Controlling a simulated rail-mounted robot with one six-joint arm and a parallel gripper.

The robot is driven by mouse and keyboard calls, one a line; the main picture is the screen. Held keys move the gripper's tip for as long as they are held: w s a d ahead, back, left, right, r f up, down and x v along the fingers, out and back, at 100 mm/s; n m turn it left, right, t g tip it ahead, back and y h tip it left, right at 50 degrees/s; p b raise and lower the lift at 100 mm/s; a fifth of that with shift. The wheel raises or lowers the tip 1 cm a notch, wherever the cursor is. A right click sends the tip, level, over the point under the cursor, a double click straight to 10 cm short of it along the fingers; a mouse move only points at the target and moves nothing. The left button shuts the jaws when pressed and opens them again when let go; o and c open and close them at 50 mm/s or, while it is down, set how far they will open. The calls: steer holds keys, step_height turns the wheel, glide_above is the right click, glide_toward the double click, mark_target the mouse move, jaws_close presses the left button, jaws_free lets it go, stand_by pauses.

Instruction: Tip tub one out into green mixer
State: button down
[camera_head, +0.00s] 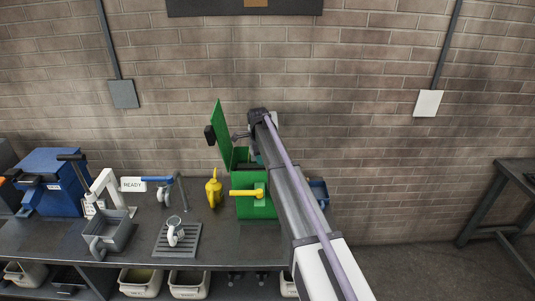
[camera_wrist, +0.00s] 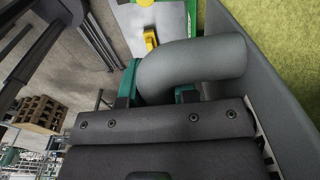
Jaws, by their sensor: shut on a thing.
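The green mixer (camera_head: 252,208) stands on the bench with its green lid (camera_head: 221,136) swung up and open. A yellow handle (camera_head: 246,193) sticks out at its front. My gripper (camera_wrist: 160,88) is shut on the thick grey curved handle (camera_wrist: 195,63) of a grey tub. The tub's wall (camera_wrist: 262,75) runs down the right of the wrist view, with yellow-green material beyond it. In the camera_head view my arm reaches over the mixer's right side and hides part of it. The held tub cannot be made out there, and no label on it shows.
Pale bins (camera_head: 140,283) sit below. A brick wall stands behind.

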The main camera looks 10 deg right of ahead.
mark_target(251, 154)
steer(key=h, duration=0.1)
steer(key=a, duration=0.1)
steer(key=h, duration=0.1)
steer(key=shift+w+a+r+g+h, duration=0.25)
steer(key=shift+r+g+h, duration=0.05)
steer(key=shift+r, duration=0.05)
steer(key=shift+w+a+g+h+b, duration=0.15)
steer(key=shift+a+g+h+b, duration=0.15)
steer(key=shift+a+h+b, duration=0.55)
steer(key=shift+w+a+r+h, duration=0.15)
steer(key=shift+a+h, duration=0.15)
steer(key=shift+h, duration=0.55)
steer(key=shift+r, duration=0.2)
steer(key=shift+a, duration=0.2)
stand_by(3.4)
